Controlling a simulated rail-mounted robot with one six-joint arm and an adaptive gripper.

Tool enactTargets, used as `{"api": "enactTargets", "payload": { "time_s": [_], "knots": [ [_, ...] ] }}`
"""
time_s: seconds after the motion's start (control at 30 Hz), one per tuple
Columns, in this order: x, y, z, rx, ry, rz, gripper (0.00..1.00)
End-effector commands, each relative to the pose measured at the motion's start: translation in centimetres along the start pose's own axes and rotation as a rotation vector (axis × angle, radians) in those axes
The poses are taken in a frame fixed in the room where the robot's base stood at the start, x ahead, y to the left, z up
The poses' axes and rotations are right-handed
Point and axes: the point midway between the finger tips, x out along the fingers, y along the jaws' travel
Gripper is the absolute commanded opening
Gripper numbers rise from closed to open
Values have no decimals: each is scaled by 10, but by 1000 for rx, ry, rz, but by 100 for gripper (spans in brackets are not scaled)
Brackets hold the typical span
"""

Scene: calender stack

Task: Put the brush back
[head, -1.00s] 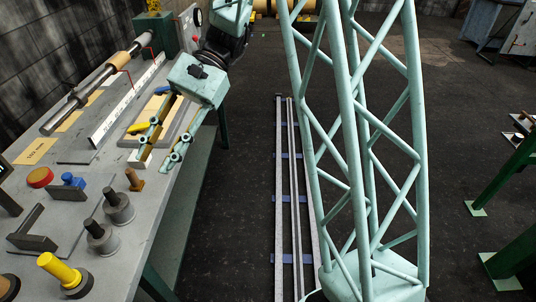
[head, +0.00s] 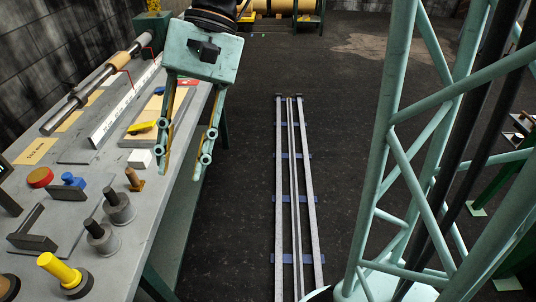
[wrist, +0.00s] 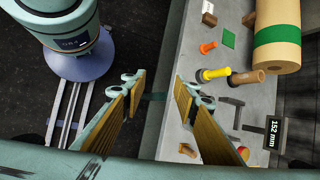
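My gripper (head: 182,168) hangs at the right edge of the grey workbench (head: 112,236), fingers pointing down and spread apart. It also shows in the wrist view (wrist: 159,88), with only floor and bench edge visible between the fingers. No object is held. I cannot pick out a brush with certainty. A small white block (head: 140,158) is in front of the tray. My gripper hides part of the tray's right side.
Weights (head: 118,207), a yellow-handled piece (head: 62,271), a red disc (head: 40,177) and a blue piece (head: 72,180) stand on the near bench. A long roller (head: 92,87) lies along the back. Floor rails (head: 295,200) run right of the bench, with clear floor around.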

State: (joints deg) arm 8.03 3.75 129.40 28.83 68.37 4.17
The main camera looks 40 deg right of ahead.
Motion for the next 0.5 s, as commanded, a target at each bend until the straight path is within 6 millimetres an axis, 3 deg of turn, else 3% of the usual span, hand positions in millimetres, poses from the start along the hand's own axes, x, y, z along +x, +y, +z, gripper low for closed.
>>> {"api": "enactTargets", "payload": {
  "time_s": [0.5],
  "knots": [
    [-21,39,44,-168,199,112,28]
  ]
}}
